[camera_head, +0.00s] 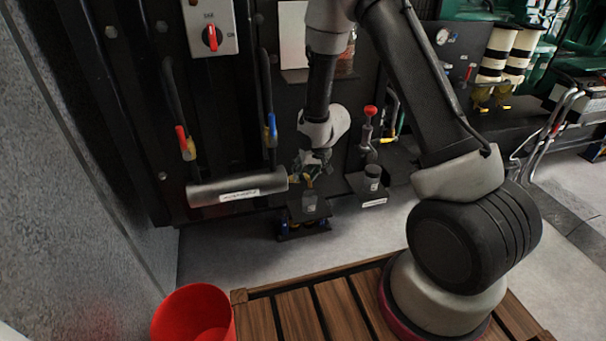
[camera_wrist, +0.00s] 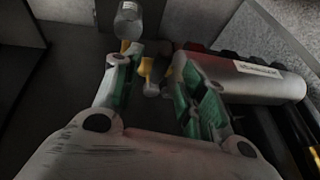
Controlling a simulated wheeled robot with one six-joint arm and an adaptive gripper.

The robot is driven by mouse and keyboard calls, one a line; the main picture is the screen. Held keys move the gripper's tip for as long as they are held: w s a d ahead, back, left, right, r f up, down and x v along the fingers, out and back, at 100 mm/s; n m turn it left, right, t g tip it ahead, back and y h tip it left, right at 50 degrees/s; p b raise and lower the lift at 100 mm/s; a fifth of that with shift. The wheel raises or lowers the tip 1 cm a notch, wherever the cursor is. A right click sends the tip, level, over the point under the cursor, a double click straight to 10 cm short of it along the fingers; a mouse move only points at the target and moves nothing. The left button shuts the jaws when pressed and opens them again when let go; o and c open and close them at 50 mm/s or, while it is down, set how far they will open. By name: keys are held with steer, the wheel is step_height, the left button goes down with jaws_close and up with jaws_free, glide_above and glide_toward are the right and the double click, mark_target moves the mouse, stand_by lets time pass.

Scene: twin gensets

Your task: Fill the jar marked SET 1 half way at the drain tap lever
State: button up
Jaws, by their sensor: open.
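My gripper (camera_head: 306,170) points down in front of the dark panel; it also shows in the wrist view (camera_wrist: 152,62), with its fingers apart. A small yellow lever (camera_wrist: 147,70) lies between the fingertips; contact cannot be told. That jar shows beyond the left fingertip in the wrist view (camera_wrist: 128,20). A second small jar (camera_head: 373,173) stands on a labelled shelf to the right. I cannot read SET 1 on either jar.
A grey cylinder (camera_head: 235,188) with a white label lies close left of my gripper. Red (camera_head: 182,140) and blue (camera_head: 271,130) handled valves rise above it. A red-knobbed plunger (camera_head: 370,113) stands to the right. A red bucket (camera_head: 193,315) and slatted wooden deck (camera_head: 298,312) are in front.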

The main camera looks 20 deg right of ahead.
steer(key=shift+x, duration=0.9)
jaws_close()
